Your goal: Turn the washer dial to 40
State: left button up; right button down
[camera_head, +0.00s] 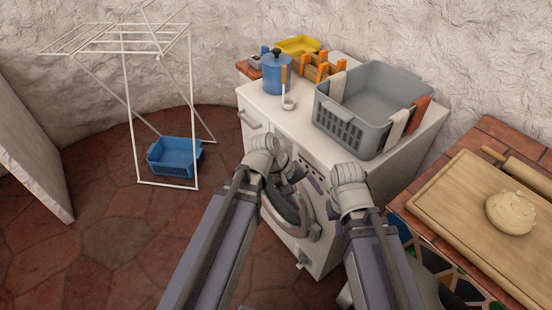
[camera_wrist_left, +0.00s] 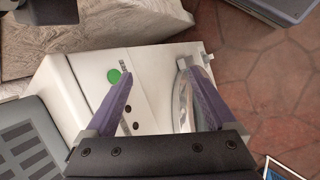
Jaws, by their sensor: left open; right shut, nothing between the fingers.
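The white washer (camera_head: 255,135) stands against the back wall, its round door (camera_head: 308,222) on the front below a strip of small dark controls. The left wrist view shows a green disc (camera_wrist_left: 113,76) and small dark knobs on its white panel; I cannot tell which is the dial, and no 40 mark is readable. My left gripper (camera_wrist_left: 158,74) is open and empty in front of the panel and door, with the disc beside its left finger. My right gripper (camera_head: 350,182) is shut and empty near the washer's right front; its fingertips are mostly hidden behind the wrist.
On the washer top are a grey basket (camera_head: 345,128), a blue canister (camera_head: 276,76) and a ladle (camera_head: 288,102). A tiled counter with a wooden board (camera_head: 460,215) stands close on the right. A drying rack (camera_head: 130,110) and blue basket (camera_head: 168,158) stand left. Floor between is clear.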

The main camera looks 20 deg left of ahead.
pick_arm(q)
jog(key=w+a+f+n+t+h+b, duration=0.3)
jog(key=w+f+n+b, duration=0.15)
jog(key=n+b, duration=0.2)
jog(key=w+a+r+n+t+h+b, duration=0.2)
jog(key=w+a+n+t+b, duration=0.3)
jog(key=a, duration=0.3)
jog(key=w+a+r+n+t+h+b, duration=0.15)
jog(key=a+n+t+b, duration=0.25)
jog(key=a+n+b, duration=0.4)
jog(key=p+x, duration=0.1)
jog(key=x, duration=0.7)
jog(key=shift+w+a+f, duration=0.15)
jog(key=shift+w+a, duration=0.15)
jog(key=shift+w, duration=0.05)
jog(key=shift+m+y, duration=0.25)
jog(key=shift+c, duration=0.2)
jog(key=c, duration=1.3)
jog(key=shift+c, duration=0.2)
